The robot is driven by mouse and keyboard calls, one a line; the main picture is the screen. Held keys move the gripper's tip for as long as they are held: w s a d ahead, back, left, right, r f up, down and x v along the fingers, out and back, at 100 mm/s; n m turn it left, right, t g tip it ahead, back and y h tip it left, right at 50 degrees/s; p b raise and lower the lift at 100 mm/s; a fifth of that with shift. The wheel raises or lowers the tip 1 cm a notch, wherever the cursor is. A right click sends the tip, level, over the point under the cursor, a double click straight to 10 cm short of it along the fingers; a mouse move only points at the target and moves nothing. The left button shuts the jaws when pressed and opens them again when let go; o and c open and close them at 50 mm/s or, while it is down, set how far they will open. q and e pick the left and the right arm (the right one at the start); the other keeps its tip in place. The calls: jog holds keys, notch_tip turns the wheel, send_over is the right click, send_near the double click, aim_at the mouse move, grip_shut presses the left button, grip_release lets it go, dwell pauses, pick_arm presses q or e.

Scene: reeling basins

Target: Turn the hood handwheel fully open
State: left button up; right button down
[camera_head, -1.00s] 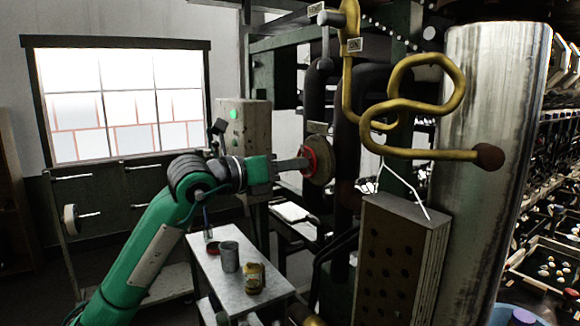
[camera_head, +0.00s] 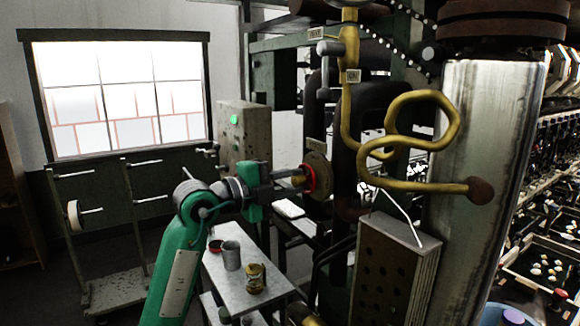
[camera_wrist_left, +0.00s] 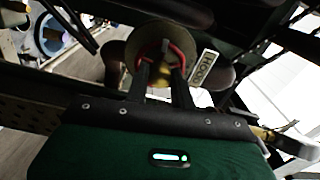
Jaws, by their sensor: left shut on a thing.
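The hood handwheel (camera_head: 311,180) is a small red wheel in front of a round, dull brass disc (camera_head: 320,168), near the middle of the head view. In the left wrist view the red rim (camera_wrist_left: 181,55) shows straight ahead, with the brass disc behind it. My left gripper (camera_head: 300,178) reaches it from the left and is shut on the wheel. In the left wrist view both fingers (camera_wrist_left: 164,76) meet at the wheel and partly hide it. A plate reading "HOOD" (camera_wrist_left: 204,68) is beside the wheel. My right gripper is not in view.
Bent yellow pipes (camera_head: 430,186) and a large metal cylinder (camera_head: 480,150) stand right of the wheel. A perforated box (camera_head: 385,265) is below the pipes. A small table (camera_head: 222,266) with a grey cup (camera_head: 231,255) and a jar (camera_head: 255,278) is below my arm.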

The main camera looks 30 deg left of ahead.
pick_arm(q)
jog(key=n+p, duration=0.2)
jog(key=p, duration=0.2)
jog(key=n+p, duration=0.6)
jog(key=p, duration=0.1)
jog(key=shift+r+p, duration=0.25)
jog(key=shift+p, duration=0.05)
jog(key=shift+f+n+p, duration=0.2)
jog(key=shift+n+p, duration=0.25)
jog(key=shift+n, duration=0.15)
jog(key=shift+f, duration=0.1)
jog(key=o, duration=0.8)
jog(key=shift+o, duration=0.2)
